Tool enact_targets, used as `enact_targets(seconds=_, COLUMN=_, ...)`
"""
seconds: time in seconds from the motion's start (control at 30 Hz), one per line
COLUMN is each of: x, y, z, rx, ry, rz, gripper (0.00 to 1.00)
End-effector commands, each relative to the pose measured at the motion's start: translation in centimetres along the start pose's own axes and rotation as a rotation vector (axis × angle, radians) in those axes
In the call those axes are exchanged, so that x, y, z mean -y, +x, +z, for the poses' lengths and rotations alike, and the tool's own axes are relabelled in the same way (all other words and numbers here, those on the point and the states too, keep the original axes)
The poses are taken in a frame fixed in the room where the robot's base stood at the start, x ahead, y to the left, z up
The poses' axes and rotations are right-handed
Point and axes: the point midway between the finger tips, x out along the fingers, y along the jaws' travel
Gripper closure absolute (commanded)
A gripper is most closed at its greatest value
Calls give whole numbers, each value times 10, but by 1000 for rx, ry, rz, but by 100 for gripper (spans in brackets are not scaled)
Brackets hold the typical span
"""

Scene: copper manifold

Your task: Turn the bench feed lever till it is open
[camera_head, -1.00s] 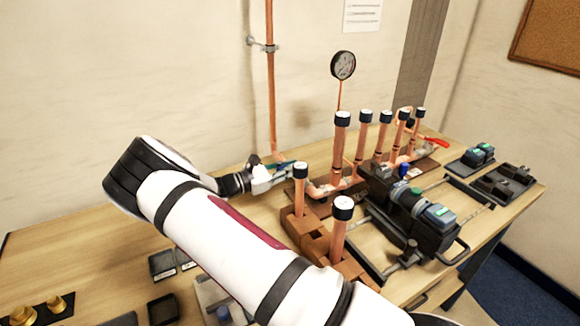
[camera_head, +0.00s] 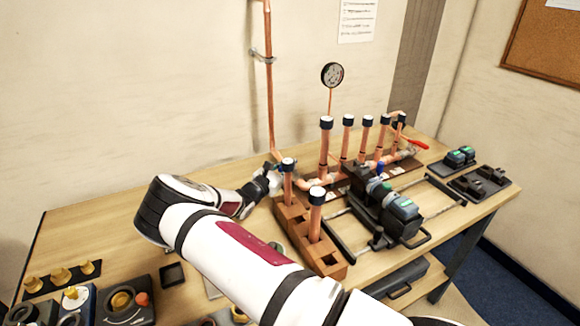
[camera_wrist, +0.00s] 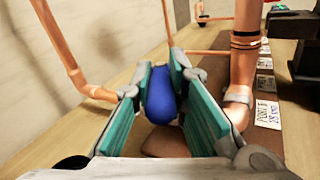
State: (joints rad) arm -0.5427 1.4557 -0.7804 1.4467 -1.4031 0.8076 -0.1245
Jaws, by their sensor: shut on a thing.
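In the wrist view my gripper (camera_wrist: 161,75) has its teal-padded fingers on both sides of a rounded blue handle (camera_wrist: 160,97), which I take to be the bench feed lever. The jaws are shut on it. A copper body shows just below the handle; the lever's pivot is hidden, and I cannot tell its angle. In the head view my gripper (camera_head: 272,178) is at the left end of the copper manifold (camera_head: 318,184), close behind a capped copper tube (camera_head: 287,180) that partly hides it. The blue handle cannot be made out there.
A brown block (camera_head: 290,222) holds upright capped tubes in front of my gripper. A vertical wall pipe (camera_head: 270,95) rises close behind it. A black clamp tool (camera_head: 397,215) and a red lever (camera_head: 418,144) lie to the right. Bare bench (camera_head: 95,225) is at the left.

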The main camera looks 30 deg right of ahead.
Motion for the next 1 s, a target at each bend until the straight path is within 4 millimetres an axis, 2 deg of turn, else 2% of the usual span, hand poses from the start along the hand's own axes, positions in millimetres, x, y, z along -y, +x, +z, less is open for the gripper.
enact_targets(seconds=0.4, x=0, y=0, z=-1, rx=-2, ry=0, rz=8, gripper=100)
enact_targets(seconds=0.43, x=0, y=0, z=-1, rx=-2, ry=0, rz=8, gripper=82)
enact_targets(seconds=0.5, x=0, y=0, z=-1, rx=-2, ry=0, rz=8, gripper=66)
enact_targets(seconds=0.53, x=0, y=0, z=-1, rx=-2, ry=0, rz=8, gripper=64)
enact_targets(seconds=0.83, x=0, y=-1, z=0, rx=-1, ry=0, rz=8, gripper=64)
enact_targets(seconds=1.0, x=0, y=-16, z=0, rx=-2, ry=0, rz=9, gripper=64)
